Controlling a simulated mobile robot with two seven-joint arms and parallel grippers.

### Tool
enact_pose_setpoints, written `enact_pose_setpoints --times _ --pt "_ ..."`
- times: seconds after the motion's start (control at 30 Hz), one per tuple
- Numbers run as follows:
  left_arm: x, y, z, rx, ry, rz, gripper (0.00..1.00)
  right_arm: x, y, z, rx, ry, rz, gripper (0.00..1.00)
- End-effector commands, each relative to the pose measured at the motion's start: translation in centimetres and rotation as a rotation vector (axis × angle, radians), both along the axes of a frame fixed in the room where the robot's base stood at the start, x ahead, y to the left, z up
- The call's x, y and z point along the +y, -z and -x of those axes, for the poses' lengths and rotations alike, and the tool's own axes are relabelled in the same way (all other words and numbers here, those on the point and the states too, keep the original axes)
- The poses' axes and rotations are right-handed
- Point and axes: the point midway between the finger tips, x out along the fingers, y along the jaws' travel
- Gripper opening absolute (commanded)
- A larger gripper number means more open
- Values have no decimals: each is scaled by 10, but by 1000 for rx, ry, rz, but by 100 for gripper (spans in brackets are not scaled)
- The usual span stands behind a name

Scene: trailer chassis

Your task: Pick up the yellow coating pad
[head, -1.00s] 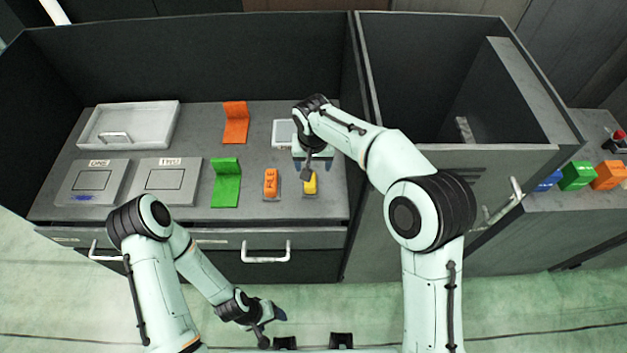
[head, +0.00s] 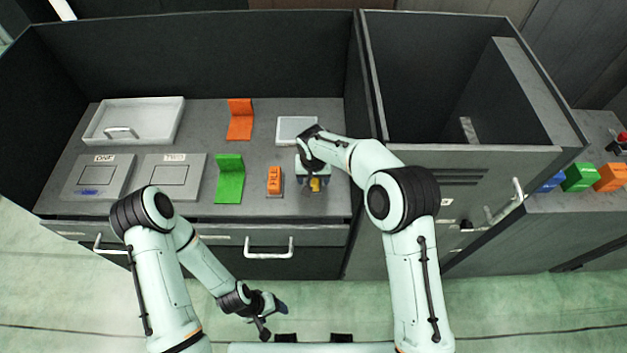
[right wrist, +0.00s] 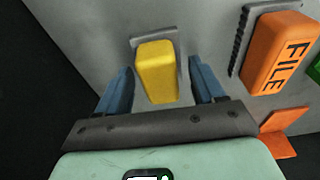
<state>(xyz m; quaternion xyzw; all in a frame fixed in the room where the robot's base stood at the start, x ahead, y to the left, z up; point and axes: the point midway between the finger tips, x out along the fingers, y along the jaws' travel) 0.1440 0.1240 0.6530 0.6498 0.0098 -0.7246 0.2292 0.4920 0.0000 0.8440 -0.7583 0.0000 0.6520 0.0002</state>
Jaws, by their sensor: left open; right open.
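The yellow coating pad (right wrist: 157,72) stands in a small grey holder on the bench in the right wrist view. In the head view only a bit of the pad (head: 315,184) shows below my right gripper. My right gripper (right wrist: 160,85) is open, with one blue finger on each side of the pad. I cannot tell whether the fingers touch it. My left gripper (head: 268,315) is open and empty, low in front of the drawers, away from the bench top.
An orange FILE block (head: 274,180) stands in its holder just left of the pad. A green bracket (head: 230,178) and an orange bracket (head: 240,119) are further left. A white-framed panel (head: 297,130) lies behind my right gripper. The cabinet wall (head: 362,90) rises to the right.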

Motion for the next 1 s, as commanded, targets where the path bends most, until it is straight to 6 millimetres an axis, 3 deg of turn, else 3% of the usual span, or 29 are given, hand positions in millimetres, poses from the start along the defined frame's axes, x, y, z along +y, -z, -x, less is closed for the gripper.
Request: enact_pose_setpoints --times 0.1,0.3,0.67,0.83,1.0 --pt "0 0 0 0 0 0 68 0 0 0 0 0 0 68" --pt "0 0 0 0 0 0 68 0 0 0 0 0 0 7" --pt "0 0 0 0 0 0 68 0 -8 0 -3 0 -1 7" --pt "0 0 0 0 0 0 68 1 -40 -1 -5 1 -3 7" --pt "0 -4 -4 -4 0 0 68 1 -90 -1 -7 1 -3 7"
